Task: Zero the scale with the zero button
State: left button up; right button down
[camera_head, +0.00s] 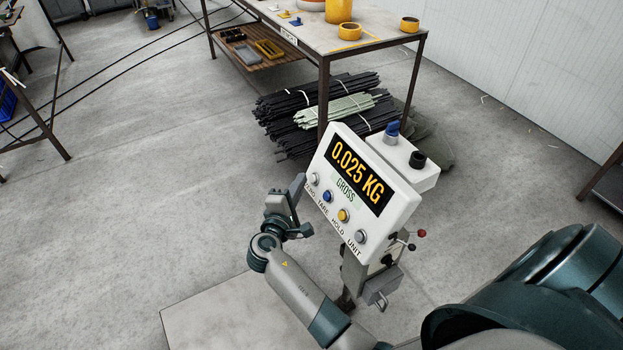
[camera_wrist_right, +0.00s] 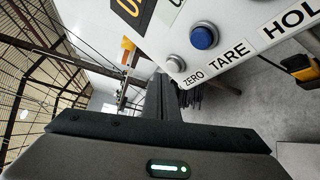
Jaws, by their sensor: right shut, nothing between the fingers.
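The scale's display box (camera_head: 360,180) is white and tilted on a post, and reads 0.025 KG, GROSS. The grey-white zero button (camera_head: 314,179) is at its left edge, above the ZERO label. It also shows in the right wrist view (camera_wrist_right: 174,64). The blue TARE button (camera_head: 327,196) is beside it; yellow and grey buttons follow along the row. My right gripper (camera_head: 300,184) is shut and empty, just left of the zero button. In the right wrist view its fingertips (camera_wrist_right: 163,84) appear just below and left of that button; contact cannot be told. My left gripper is not in view.
A box with a blue knob (camera_head: 392,129) and a black knob (camera_head: 417,159) adjoins the display's back. A table (camera_head: 345,46) with yellow rolls stands behind, bundled rods (camera_head: 300,100) beneath it. Open floor (camera_head: 140,220) lies to the left.

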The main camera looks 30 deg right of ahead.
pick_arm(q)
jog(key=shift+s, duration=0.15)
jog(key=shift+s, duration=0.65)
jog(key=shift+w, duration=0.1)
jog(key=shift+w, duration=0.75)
pick_arm(e)
jog(key=shift+d+f, duration=0.2)
jog(key=shift+d, duration=0.2)
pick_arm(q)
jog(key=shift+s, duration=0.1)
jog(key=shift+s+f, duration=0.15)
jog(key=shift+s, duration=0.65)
pick_arm(e)
jog(key=shift+d, duration=0.15)
